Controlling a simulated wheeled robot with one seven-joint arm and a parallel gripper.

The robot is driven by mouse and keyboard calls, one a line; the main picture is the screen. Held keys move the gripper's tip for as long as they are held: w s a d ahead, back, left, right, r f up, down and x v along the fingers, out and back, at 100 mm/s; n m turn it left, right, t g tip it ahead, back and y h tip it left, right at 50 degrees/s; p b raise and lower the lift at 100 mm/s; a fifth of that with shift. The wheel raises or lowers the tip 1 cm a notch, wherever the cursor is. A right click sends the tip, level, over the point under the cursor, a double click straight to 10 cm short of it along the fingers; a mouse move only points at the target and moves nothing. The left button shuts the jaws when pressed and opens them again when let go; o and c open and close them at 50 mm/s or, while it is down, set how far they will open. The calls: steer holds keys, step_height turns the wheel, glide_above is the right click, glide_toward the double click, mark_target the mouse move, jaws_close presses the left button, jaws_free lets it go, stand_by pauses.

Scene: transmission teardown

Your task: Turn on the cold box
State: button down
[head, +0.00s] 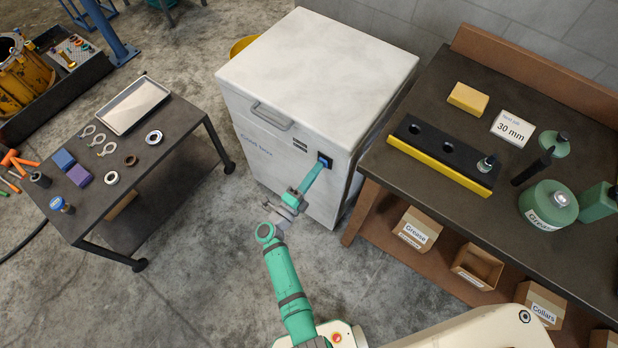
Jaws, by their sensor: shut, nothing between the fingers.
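The cold box (310,85) is a white chest with a closed lid and a grey handle (271,115) on its front. A dark switch panel (325,160) with a blue part sits at the upper right of its front face. My gripper (320,167) is shut and empty, with its tip at the switch panel. I cannot tell if it touches the switch or which way the switch is set. The fingertips partly cover the panel.
A workbench (440,221) with a yellow-edged block (440,155) and green containers stands close at right. A dark cart (180,110) with a tray (133,105) and rings stands at left. Open floor (215,250) lies in front of the box.

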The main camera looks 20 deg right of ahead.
steer(key=shift+w+d, duration=0.1)
steer(key=shift+d, duration=0.1)
steer(key=shift+w+d+r, duration=0.2)
steer(key=shift+d+r, duration=0.25)
steer(key=shift+r, duration=0.2)
steer(key=shift+s+a, duration=0.15)
steer(key=shift+a, duration=0.25)
steer(key=s+a+r, duration=0.1)
steer(key=s+a, duration=0.7)
steer(key=a, duration=0.3)
steer(key=shift+s+r, duration=0.3)
